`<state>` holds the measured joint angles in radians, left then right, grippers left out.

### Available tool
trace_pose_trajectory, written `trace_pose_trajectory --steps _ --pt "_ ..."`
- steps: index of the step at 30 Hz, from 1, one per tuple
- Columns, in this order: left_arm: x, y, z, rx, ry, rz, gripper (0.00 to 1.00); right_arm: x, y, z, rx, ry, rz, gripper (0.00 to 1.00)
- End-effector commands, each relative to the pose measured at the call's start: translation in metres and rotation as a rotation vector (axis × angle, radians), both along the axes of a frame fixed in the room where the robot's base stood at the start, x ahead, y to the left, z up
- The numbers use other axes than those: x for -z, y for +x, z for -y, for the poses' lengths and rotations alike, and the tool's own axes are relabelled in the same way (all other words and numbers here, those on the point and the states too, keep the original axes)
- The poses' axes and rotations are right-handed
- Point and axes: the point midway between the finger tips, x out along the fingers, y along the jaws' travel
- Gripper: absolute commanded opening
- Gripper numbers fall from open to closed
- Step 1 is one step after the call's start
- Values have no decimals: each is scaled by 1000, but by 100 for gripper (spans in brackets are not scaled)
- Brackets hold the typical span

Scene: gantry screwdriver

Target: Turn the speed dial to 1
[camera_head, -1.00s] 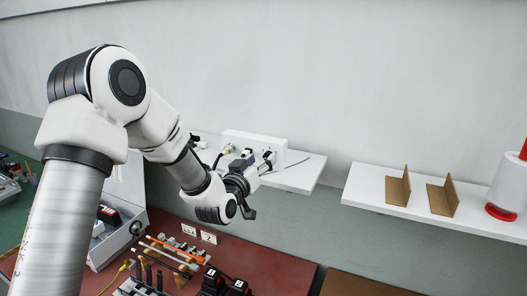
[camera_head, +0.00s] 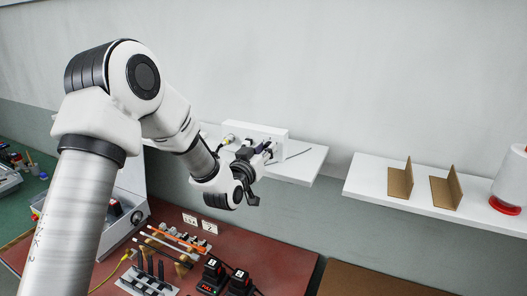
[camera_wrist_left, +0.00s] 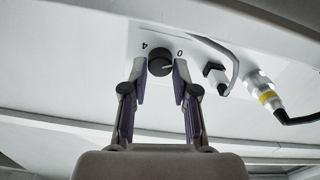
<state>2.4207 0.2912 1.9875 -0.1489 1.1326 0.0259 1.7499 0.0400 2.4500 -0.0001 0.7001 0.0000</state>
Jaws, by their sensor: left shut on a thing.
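The black round speed dial (camera_wrist_left: 160,63) sits on the face of a white control box (camera_head: 256,130) on the wall shelf. In the left wrist view it has a light pointer line aimed to the right, and the marks 4 and 0 show above it on either side. My left gripper (camera_wrist_left: 161,72) has one finger on each side of the dial and is shut on it. In the head view the gripper (camera_head: 266,150) is at the box's front, and the dial cannot be made out there. My right gripper is not in view.
A black switch (camera_wrist_left: 215,74) and a cable plug with a yellow band (camera_wrist_left: 266,92) are beside the dial. A second shelf (camera_head: 425,208) holds brown brackets (camera_head: 400,181). Below, the red bench (camera_head: 270,262) carries tools and battery packs.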

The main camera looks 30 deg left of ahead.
Motion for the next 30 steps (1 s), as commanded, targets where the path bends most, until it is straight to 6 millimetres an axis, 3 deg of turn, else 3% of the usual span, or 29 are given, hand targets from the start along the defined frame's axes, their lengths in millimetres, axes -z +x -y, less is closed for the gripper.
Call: trace_pose_trajectory --steps 8,30 --pt "3 1 0 -1 156 -6 0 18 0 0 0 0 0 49" --pt "2 1 1 -5 812 -43 0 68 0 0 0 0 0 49"
